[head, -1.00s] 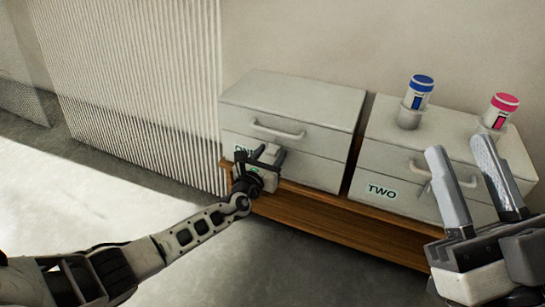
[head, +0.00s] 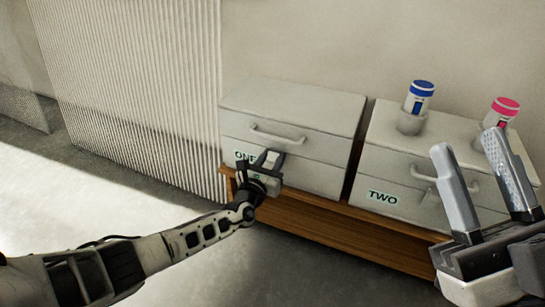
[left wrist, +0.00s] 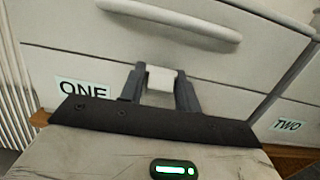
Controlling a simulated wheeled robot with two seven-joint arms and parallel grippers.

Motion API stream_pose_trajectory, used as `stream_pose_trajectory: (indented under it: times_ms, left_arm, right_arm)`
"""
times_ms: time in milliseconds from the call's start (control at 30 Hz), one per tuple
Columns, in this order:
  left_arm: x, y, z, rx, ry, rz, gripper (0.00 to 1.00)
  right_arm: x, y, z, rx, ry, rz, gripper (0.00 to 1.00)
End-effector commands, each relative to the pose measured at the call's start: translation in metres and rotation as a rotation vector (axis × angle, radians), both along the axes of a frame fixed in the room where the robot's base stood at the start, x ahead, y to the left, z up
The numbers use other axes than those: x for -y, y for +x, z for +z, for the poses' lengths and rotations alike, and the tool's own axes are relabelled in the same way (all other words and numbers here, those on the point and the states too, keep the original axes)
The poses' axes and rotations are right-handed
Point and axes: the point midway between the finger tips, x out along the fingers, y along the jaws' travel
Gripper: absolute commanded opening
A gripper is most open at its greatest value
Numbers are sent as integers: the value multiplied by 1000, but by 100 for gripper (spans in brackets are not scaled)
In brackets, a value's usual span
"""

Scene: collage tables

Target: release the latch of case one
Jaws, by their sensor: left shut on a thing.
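Case one (head: 320,175) is a white box with a handle on its front and a label reading ONE (head: 244,156). My left gripper (head: 270,158) is at its lower front, just right of the label. In the left wrist view the gripper (left wrist: 160,80) is shut on a small pale latch (left wrist: 161,80), with a dark finger on each side. The latch's lower part is hidden by the gripper body. My right gripper (head: 482,150) is open and empty, its two fingers apart, in front of case two (head: 390,165).
Case two, labelled TWO, stands to the right on the same wooden bench (head: 330,225). A blue-capped bottle (head: 419,98) and a pink-capped bottle (head: 502,112) stand in holders on it. A ribbed panel (head: 140,100) is to the left. The floor in front is clear.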

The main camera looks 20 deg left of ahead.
Motion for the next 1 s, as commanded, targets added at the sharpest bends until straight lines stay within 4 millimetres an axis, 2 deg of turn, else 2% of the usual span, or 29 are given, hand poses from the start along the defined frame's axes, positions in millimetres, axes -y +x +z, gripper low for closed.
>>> stream_pose_trajectory:
  times_ms: [200,400,900,933,967,1000]
  left_arm:
    - [-1,-6,-10,152,1,-2,10]
    - [-1,-9,-14,233,-6,-2,10]
    - [-1,-12,-13,276,-5,-10,10]
    - [-1,-12,-13,276,-5,-10,38]
    - [-1,-12,-13,276,-5,-10,46]
    - [-1,-12,-13,276,-5,-10,47]
  right_arm:
    - [0,0,0,0,0,0,36]
    - [0,0,0,0,1,-1,36]
    - [0,0,-1,-1,0,-1,36]
    - [0,0,0,-1,0,-1,36]
    - [0,0,0,-1,0,-1,36]
    - [0,0,0,-1,0,-1,36]
